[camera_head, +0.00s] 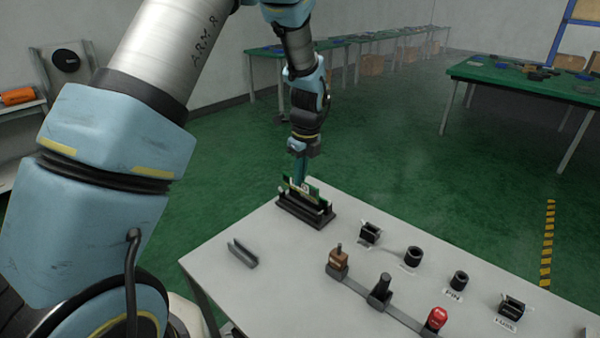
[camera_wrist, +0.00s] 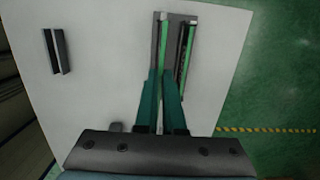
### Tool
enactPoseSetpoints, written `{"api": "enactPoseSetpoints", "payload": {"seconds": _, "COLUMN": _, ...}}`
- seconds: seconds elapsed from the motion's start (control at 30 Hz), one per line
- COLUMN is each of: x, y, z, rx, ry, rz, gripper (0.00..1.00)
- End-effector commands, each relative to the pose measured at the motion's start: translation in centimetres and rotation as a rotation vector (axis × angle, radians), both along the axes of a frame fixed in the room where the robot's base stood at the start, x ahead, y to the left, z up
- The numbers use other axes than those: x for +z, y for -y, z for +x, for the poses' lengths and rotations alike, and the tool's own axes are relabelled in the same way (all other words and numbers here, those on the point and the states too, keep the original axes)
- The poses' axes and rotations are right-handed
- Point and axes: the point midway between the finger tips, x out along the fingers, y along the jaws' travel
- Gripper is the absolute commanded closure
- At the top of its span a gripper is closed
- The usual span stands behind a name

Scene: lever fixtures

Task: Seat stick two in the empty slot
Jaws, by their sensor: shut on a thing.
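In the wrist view two green strips run side by side. My gripper (camera_head: 300,182) is above the holder, pointing down, its teal fingers shut on one green stick (camera_wrist: 164,45). The other green stick (camera_wrist: 190,42) lies to the right, in the dark holder (camera_wrist: 181,72). Whether the held stick's lower edge is inside a slot is hidden.
A grey channel-shaped bracket (camera_head: 242,253) lies to the left on the white table (camera_head: 285,275). Several small black fixtures, such as a ring (camera_head: 413,257), and a lever row with a red knob (camera_head: 436,318) stand to the right. Table around the bracket is clear.

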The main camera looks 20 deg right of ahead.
Motion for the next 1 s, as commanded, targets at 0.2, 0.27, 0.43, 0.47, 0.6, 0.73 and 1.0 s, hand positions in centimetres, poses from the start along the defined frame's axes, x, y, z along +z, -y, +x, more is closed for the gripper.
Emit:
{"api": "enactPoseSetpoints", "payload": {"seconds": 0.2, "x": -2.0, "y": 0.0, "z": 0.0, "rx": 0.000, "ry": -0.001, "rz": 0.002, "gripper": 1.00}}
{"api": "enactPoseSetpoints", "payload": {"seconds": 0.27, "x": -2.3, "y": 0.0, "z": 0.0, "rx": 0.000, "ry": 0.000, "rz": 0.001, "gripper": 1.00}}
{"api": "enactPoseSetpoints", "payload": {"seconds": 0.43, "x": -2.4, "y": 0.0, "z": 0.0, "rx": 0.000, "ry": 0.000, "rz": 0.000, "gripper": 1.00}}
{"api": "enactPoseSetpoints", "payload": {"seconds": 0.47, "x": -2.4, "y": 0.0, "z": 0.0, "rx": 0.000, "ry": 0.000, "rz": 0.000, "gripper": 1.00}}
{"api": "enactPoseSetpoints", "payload": {"seconds": 0.6, "x": -2.4, "y": 0.0, "z": 0.0, "rx": 0.000, "ry": 0.000, "rz": 0.000, "gripper": 1.00}}
{"api": "enactPoseSetpoints", "payload": {"seconds": 0.73, "x": -2.4, "y": 0.0, "z": 0.0, "rx": 0.000, "ry": 0.000, "rz": 0.000, "gripper": 1.00}}
{"api": "enactPoseSetpoints", "payload": {"seconds": 1.0, "x": -2.3, "y": 0.0, "z": 0.0, "rx": 0.000, "ry": 0.000, "rz": 0.000, "gripper": 1.00}}
